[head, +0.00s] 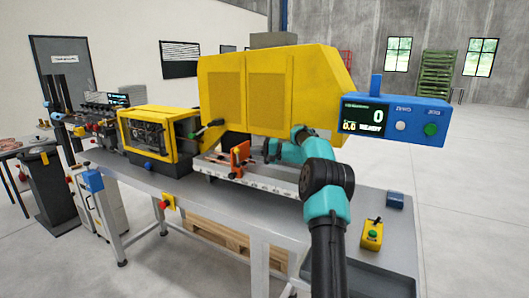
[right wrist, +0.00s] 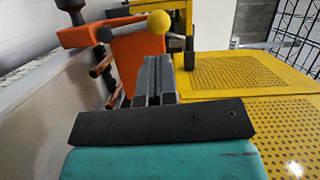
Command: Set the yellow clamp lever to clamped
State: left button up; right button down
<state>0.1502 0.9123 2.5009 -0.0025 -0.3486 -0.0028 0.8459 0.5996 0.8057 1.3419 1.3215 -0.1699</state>
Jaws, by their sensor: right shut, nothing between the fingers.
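The clamp lever has a yellow ball knob (right wrist: 159,21) on a thin grey rod, seen in the right wrist view at top centre. The rod runs left from the knob across an orange clamp block (right wrist: 142,58). The orange block (head: 240,158) also shows in the head view on the machine's front rail, where the lever is too small to make out. My right gripper (right wrist: 157,62) is shut and empty, its fingertips just below the knob in the picture; whether they touch it I cannot tell. In the head view the right gripper (head: 268,148) is beside the orange block. My left gripper is not in view.
Reddish copper-coloured rods (right wrist: 103,66) lie left of the orange block. A yellow perforated cover (right wrist: 255,75) is at the right in the wrist view. The large yellow machine housing (head: 262,92) stands behind my arm. A green-button box (head: 371,235) sits on the bench at right.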

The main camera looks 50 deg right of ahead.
jog(key=x, duration=0.3)
jog(key=shift+w+a, duration=0.1)
jog(key=shift+w, duration=0.1)
